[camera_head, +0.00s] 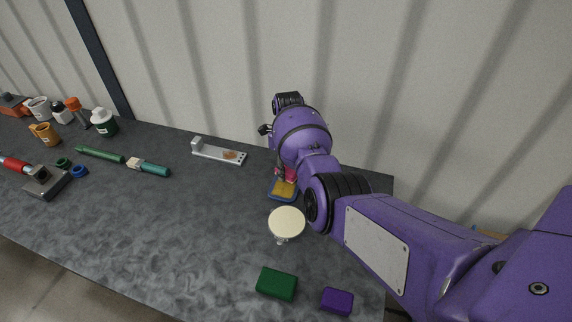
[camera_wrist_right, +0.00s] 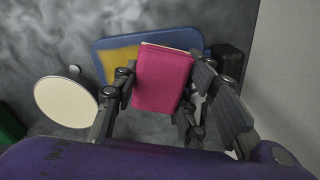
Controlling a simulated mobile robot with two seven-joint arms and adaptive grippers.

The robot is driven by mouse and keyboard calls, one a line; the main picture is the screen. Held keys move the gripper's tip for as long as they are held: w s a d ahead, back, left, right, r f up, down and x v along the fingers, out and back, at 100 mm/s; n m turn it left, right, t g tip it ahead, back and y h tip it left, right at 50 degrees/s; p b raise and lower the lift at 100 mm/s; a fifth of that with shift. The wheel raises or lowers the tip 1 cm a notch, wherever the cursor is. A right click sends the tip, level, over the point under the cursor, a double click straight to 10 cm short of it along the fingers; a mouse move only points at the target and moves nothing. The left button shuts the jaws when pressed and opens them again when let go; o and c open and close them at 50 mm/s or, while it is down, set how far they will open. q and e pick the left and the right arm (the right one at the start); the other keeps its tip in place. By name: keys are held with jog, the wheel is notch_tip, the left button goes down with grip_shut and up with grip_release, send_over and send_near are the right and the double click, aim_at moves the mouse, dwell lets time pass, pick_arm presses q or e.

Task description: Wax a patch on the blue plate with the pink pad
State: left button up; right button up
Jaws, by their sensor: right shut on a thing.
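My right gripper (camera_head: 286,172) is shut on the pink pad (camera_head: 291,174), which also shows between its fingers in the right wrist view (camera_wrist_right: 163,78). The pad is over the blue plate (camera_wrist_right: 104,43), covering part of it. The plate also shows below the gripper in the head view (camera_head: 275,197), partly hidden by my arm. A yellow patch (camera_wrist_right: 119,62) lies on the plate beside the pad. I cannot tell whether the pad touches the plate. My left gripper is not in view.
A cream disc (camera_head: 287,222) stands close in front of the plate. A green block (camera_head: 277,284) and a purple block (camera_head: 337,301) lie near the front edge. A metal bracket (camera_head: 218,153) lies behind left. Bottles, cups and couplers crowd the left; the middle is clear.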

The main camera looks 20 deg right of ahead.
jog(key=shift+f, duration=0.2)
jog(key=shift+f, duration=0.2)
dwell(1.3)
